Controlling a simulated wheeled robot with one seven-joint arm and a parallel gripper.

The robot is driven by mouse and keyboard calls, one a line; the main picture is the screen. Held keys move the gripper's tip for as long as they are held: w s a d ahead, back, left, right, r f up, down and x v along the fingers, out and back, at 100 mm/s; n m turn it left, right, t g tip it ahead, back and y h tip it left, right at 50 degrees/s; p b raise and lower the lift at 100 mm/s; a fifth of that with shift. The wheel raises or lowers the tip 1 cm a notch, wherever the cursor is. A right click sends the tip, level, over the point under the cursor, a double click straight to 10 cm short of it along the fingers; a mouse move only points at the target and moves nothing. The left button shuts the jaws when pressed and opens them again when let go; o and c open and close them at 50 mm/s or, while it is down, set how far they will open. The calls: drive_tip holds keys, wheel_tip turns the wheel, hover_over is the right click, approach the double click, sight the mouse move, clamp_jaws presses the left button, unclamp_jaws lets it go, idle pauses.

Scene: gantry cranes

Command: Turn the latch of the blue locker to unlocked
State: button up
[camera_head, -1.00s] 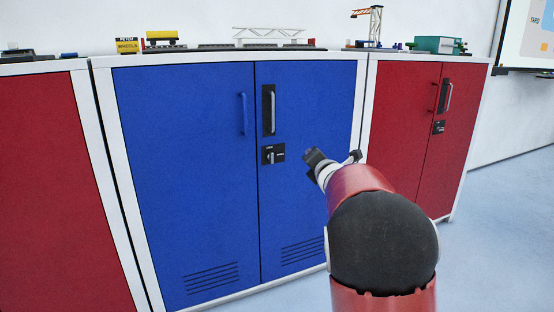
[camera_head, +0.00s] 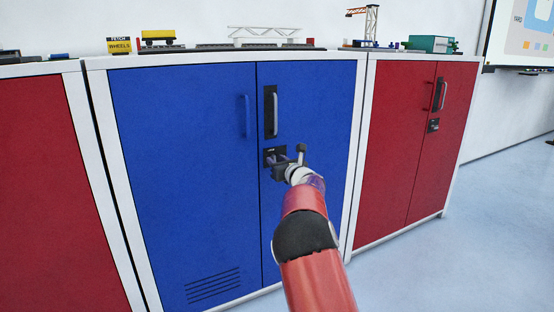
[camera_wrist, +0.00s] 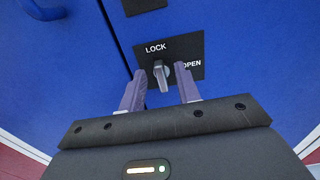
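The blue locker (camera_head: 185,170) stands in the middle with both doors shut. Its latch plate (camera_head: 268,152) is on the right door, below a black-backed handle, and is partly hidden by my gripper in the head view. In the wrist view the plate is marked LOCK above and OPEN to the right. The grey latch knob (camera_wrist: 161,76) points up and slightly left, toward LOCK. My gripper (camera_wrist: 160,90) is open, with one finger on each side of the knob. Whether either finger touches the knob I cannot tell. My gripper (camera_head: 285,160) is close in front of the plate.
Red lockers stand to the left (camera_head: 50,190) and right (camera_head: 405,150) of the blue one. The blue locker has a vertical handle (camera_head: 270,108) above the latch. The floor (camera_head: 460,250) at right is clear.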

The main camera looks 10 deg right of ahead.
drive_tip(key=shift+w+a, duration=0.1)
drive_tip(key=shift+w, duration=0.15)
clamp_jaws()
